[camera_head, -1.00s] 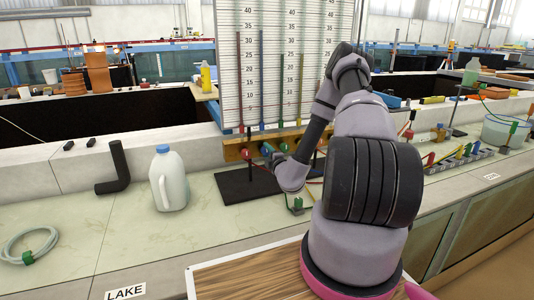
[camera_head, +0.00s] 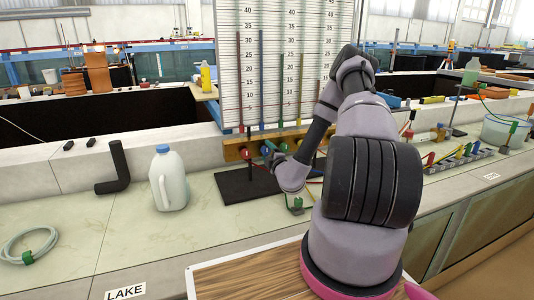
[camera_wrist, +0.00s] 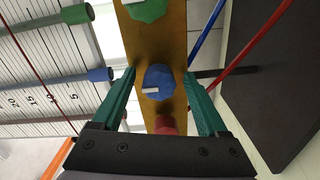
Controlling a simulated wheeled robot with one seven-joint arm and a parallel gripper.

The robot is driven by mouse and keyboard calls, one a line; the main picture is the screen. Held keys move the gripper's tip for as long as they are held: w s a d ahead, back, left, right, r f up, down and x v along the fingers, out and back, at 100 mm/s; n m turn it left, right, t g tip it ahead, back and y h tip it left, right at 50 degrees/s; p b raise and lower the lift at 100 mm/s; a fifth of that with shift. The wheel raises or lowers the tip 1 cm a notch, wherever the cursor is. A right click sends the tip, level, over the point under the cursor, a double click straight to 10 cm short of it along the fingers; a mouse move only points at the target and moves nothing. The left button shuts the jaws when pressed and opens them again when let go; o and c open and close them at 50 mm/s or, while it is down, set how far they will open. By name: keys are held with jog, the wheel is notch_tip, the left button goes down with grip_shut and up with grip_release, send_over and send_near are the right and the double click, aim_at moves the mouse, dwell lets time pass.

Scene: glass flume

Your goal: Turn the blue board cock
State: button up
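The blue board cock (camera_wrist: 158,82) is a faceted blue knob with a small pale bar across it, mounted on a yellow-brown strip (camera_wrist: 160,45) at the foot of the gauge board. In the wrist view my gripper (camera_wrist: 160,71) is open, with one green finger on each side of the blue cock. Small gaps show between the fingers and the knob. In the head view the blue cock (camera_head: 267,148) is small, and my gripper close to it is largely hidden by my arm.
A green cock (camera_wrist: 147,9) and a red cock (camera_wrist: 165,125) sit on the same strip, on either side of the blue one. Coloured tubes (camera_wrist: 101,75) run over the scale. A dark plate (camera_head: 246,185) lies below; a white jug (camera_head: 169,180) stands left.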

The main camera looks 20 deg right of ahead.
jog(key=s, duration=1)
jog(key=shift+s, duration=0.35)
